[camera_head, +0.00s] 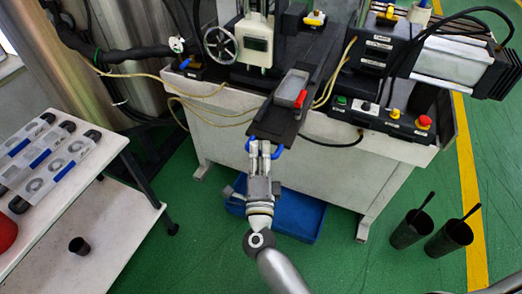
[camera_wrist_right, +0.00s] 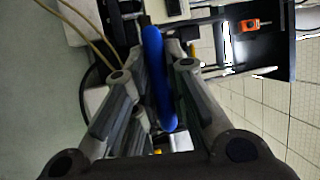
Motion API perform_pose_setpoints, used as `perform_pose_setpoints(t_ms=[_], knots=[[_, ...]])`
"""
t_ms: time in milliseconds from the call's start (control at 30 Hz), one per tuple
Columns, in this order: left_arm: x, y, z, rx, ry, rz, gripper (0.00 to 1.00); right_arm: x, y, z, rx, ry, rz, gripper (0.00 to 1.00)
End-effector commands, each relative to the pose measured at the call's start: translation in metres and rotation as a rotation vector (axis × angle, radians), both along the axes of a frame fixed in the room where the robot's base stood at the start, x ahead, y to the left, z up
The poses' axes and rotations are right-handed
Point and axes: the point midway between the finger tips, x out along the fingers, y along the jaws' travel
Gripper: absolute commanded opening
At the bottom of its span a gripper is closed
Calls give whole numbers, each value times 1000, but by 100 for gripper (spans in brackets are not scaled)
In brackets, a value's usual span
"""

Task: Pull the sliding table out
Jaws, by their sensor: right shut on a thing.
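The sliding table (camera_head: 272,122) is a long dark plate that juts out over the front edge of the machine in the head view. A blue handle (camera_head: 279,149) is at its near end. My right gripper (camera_head: 261,147) is shut on the blue handle, with its fingers pointing toward the machine. In the right wrist view, the handle (camera_wrist_right: 157,75) runs between the two fingers. The fingers hide part of the handle in the head view. A grey mould box (camera_head: 291,88) with a red part lies on the sliding table. My left gripper is not in view.
A white machine bench (camera_head: 225,125) carries a control panel (camera_head: 385,116) with buttons at right. A blue tray (camera_head: 300,215) lies on the green floor below. A white side table (camera_head: 110,190) stands left; two black cups (camera_head: 410,230) stand at right.

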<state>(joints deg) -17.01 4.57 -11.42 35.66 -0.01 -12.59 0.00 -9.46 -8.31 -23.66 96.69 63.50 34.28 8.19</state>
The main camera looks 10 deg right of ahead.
Motion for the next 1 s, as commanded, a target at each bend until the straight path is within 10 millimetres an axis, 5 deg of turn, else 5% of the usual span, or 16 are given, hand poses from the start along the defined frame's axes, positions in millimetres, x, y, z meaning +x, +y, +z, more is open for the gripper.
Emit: perform_pose_setpoints(t_ms=[33,67,100,233,667,1000], knots=[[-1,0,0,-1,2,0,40,0,1,1,2,-1,4,0],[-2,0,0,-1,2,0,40,0,1,1,2,-1,4,15],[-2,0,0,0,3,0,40,0,1,1,2,-1,4,20],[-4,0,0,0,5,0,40,0,1,0,1,-1,2,35],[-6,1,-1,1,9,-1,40,-9,2,-2,-1,1,1,35],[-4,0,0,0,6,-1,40,-75,15,-14,0,4,3,35]])
